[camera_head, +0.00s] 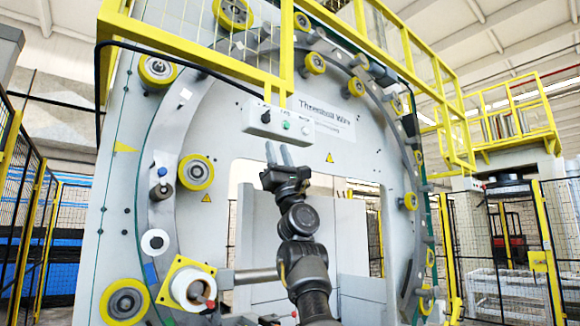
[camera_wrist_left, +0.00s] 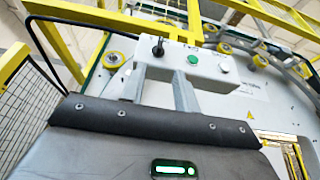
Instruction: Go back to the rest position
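My left gripper (camera_head: 279,155) is raised in the middle of the head view, with its fingers pointing up. Its two fingers stand apart with nothing between them, so it is open and empty. The white control box (camera_head: 280,122) hangs just above the fingertips in the head view. My right gripper does not show in either view.
The large ring-shaped wrapping machine (camera_head: 222,122) with yellow rollers fills the space ahead. A yellow railing (camera_head: 190,47) runs above the control box, and a black cable hangs beside it. Black mesh fences (camera_head: 505,255) stand at both sides. A yellow-plated spool (camera_head: 190,288) is at lower left.

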